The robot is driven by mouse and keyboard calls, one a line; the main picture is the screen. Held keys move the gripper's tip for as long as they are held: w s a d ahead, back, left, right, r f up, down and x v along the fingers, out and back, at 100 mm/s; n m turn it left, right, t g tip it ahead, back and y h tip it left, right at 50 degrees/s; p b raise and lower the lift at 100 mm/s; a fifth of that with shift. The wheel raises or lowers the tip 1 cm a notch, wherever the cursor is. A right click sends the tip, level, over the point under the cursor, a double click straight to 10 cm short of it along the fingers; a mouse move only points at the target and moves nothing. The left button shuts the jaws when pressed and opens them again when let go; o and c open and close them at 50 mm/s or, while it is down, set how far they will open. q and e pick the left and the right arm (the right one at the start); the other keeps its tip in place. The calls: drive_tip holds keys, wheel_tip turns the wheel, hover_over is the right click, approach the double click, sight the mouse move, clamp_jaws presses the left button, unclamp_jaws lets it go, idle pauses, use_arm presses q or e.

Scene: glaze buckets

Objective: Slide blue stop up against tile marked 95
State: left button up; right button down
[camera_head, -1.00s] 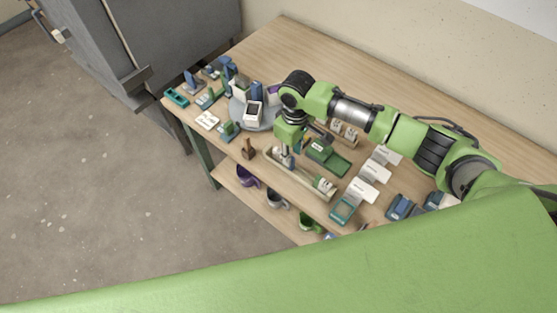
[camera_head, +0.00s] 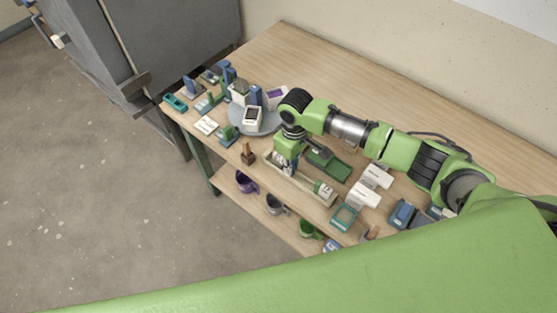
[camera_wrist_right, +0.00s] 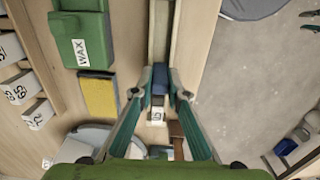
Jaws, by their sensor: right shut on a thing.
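The blue stop (camera_wrist_right: 158,78) is between the fingers of my right gripper (camera_wrist_right: 159,72), which is shut on it inside a long narrow wooden rail (camera_wrist_right: 161,22). In the head view the right gripper (camera_head: 284,166) is over the left part of this rail (camera_head: 305,188). A small white tile (camera_wrist_right: 156,116) with dark digits stands in the rail just below the stop in the wrist view. Its number is too small to read surely, and I cannot tell whether it touches the stop. My left gripper is not in view.
A green box marked WAX (camera_wrist_right: 82,40) and a yellow pad (camera_wrist_right: 98,95) lie beside the rail. White numbered tiles (camera_wrist_right: 20,88) stand farther left. A wooden-handled tool (camera_head: 248,156) is near the table's front edge. The back of the table is clear.

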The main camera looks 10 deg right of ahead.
sight(280, 157)
drive_tip(key=shift+w+a, duration=0.35)
drive_tip(key=shift+w, duration=0.05)
drive_tip(key=shift+w+a+f+b, duration=0.1)
drive_tip(key=shift+w+a+b, duration=0.45)
drive_tip(key=shift+w+b, duration=0.15)
drive_tip(key=shift+w+a, duration=0.45)
drive_tip(key=shift+w, duration=0.15)
drive_tip(key=c, duration=2.1)
unclamp_jaws()
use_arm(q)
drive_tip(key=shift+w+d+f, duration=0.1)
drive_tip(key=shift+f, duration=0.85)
